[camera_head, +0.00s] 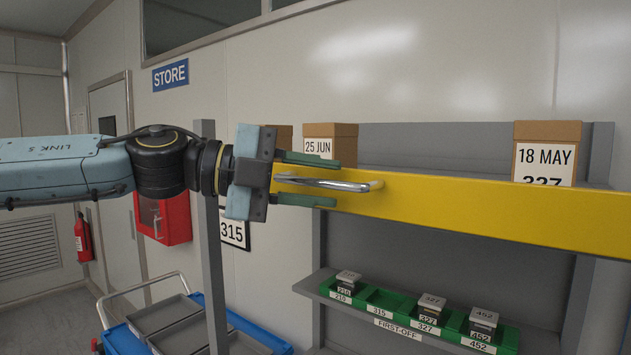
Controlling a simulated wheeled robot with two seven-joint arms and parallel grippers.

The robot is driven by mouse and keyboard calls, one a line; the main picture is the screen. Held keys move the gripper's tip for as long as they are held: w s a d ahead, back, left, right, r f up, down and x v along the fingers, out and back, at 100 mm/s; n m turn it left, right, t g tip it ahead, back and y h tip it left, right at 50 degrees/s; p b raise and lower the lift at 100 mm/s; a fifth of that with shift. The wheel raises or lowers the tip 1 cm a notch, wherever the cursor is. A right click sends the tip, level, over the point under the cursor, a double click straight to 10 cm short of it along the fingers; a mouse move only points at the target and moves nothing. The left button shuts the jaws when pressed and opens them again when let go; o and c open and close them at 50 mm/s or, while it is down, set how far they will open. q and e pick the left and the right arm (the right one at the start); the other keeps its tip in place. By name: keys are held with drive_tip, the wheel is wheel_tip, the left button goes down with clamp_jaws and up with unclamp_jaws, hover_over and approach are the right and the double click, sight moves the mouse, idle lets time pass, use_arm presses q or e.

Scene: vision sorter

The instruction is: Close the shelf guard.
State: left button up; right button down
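The shelf guard is a long yellow bar (500,209) across the front of the shelf, running from the right edge to my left gripper. Its left end is partly hidden behind the gripper. A chrome handle (345,185) sits on the bar near that end. My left gripper (318,180) comes in from the left with its green fingers apart, one above and one below the handle. The handle lies between them, with gaps visible on both sides. My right gripper is out of view.
A grey post (212,250) stands below and left of my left gripper. Boxes labelled 25 JUN (343,146) and 18 MAY (545,150) stand behind the bar. A green bin rack (385,303) is on the lower shelf. A blue cart (125,341) stands lower left.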

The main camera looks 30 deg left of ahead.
use_arm(q)
drive_tip(key=shift+s, duration=0.1)
drive_tip(key=b+v, duration=0.5)
drive_tip(key=v, duration=0.8)
drive_tip(key=shift+a+b, duration=0.2)
drive_tip(key=shift+b, duration=0.2)
drive_tip(key=shift+s, duration=0.1)
